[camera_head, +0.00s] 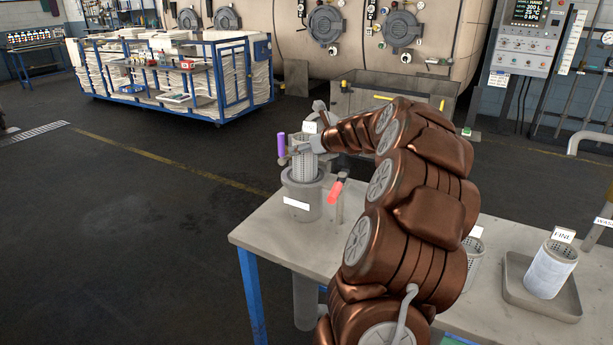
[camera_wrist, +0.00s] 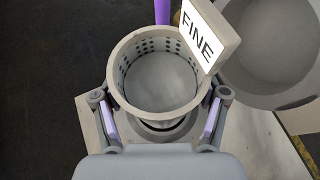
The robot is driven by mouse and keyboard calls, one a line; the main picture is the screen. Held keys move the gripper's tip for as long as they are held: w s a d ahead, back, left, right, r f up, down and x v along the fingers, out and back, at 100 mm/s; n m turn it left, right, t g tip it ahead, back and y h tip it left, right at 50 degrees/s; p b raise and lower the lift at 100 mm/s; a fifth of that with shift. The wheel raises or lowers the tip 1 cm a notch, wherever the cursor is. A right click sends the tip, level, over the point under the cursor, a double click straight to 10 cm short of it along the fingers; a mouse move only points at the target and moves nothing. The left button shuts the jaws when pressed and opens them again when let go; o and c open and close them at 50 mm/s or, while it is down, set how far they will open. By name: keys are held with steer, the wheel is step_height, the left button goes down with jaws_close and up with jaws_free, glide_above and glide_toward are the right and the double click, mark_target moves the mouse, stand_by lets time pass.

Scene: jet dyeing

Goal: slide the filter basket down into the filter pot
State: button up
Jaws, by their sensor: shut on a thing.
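The filter basket is a grey perforated cylinder (camera_head: 304,164) with a white tag; in the wrist view its round open top (camera_wrist: 117,84) and the tag reading "FINE" (camera_wrist: 203,36) show. My gripper (camera_head: 314,146) is shut on the basket, with one finger on each side of it in the wrist view (camera_wrist: 160,118). The basket looks upright over the mouth of the grey filter pot (camera_head: 301,203). Its lower end is hidden by the pot's rim, so I cannot tell exactly how deep it is. In the wrist view the basket hides most of the pot.
A purple handle (camera_head: 282,145) stands left of the basket, and a red-handled lever (camera_head: 336,190) right of the pot. Another basket tagged "FINE" (camera_head: 550,271) stands in a tray (camera_head: 516,287) on the bench (camera_head: 262,236). A perforated basket (camera_head: 474,262) is partly behind my arm.

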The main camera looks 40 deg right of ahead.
mark_target(305, 167)
steer(key=shift+f, duration=2.95)
steer(key=shift+f, duration=0.6)
steer(key=o, duration=1.3)
steer(key=shift+r, duration=0.15)
